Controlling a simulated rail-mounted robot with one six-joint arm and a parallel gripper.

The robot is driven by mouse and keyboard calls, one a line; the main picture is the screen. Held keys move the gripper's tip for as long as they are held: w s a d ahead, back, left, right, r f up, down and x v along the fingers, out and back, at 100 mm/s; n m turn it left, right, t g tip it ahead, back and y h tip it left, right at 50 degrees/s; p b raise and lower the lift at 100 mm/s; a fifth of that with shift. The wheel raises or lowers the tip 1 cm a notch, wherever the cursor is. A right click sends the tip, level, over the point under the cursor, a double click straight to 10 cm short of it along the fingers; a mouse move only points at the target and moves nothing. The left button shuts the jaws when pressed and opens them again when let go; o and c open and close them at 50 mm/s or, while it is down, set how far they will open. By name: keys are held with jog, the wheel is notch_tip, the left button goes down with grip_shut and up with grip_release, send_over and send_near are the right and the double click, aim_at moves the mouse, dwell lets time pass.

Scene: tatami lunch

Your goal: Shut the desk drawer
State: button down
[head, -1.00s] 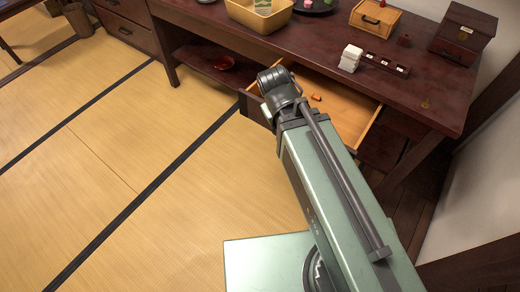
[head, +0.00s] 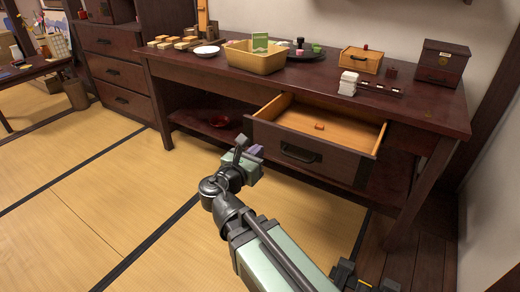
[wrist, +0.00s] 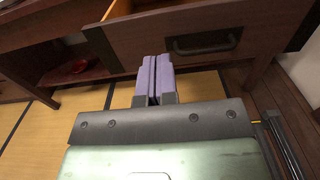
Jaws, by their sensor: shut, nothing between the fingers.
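The desk drawer (head: 312,152) is pulled out of the dark red desk (head: 225,83), with its pale wooden inside showing. A small orange-brown item lies in it. Its front has a dark handle (head: 299,153). In the wrist view the drawer front (wrist: 262,35) and its handle (wrist: 205,43) are ahead and to the right. My gripper (head: 256,151) is in front of the drawer's left end, apart from the handle. In the wrist view its purple fingers (wrist: 156,75) are together with nothing between them. Whether they touch the drawer front cannot be told.
On the desktop stand a tan basket (head: 256,60), a small wooden box (head: 361,60), a dark box (head: 441,63) and a white stack (head: 348,83). A red bowl (head: 218,121) sits on the lower shelf. The tatami floor (head: 130,200) in front is clear.

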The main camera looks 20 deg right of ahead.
aim_at(281, 129)
jog(key=x, duration=1.1)
jog(key=shift+w+d, duration=0.25)
jog(key=shift+d, duration=0.05)
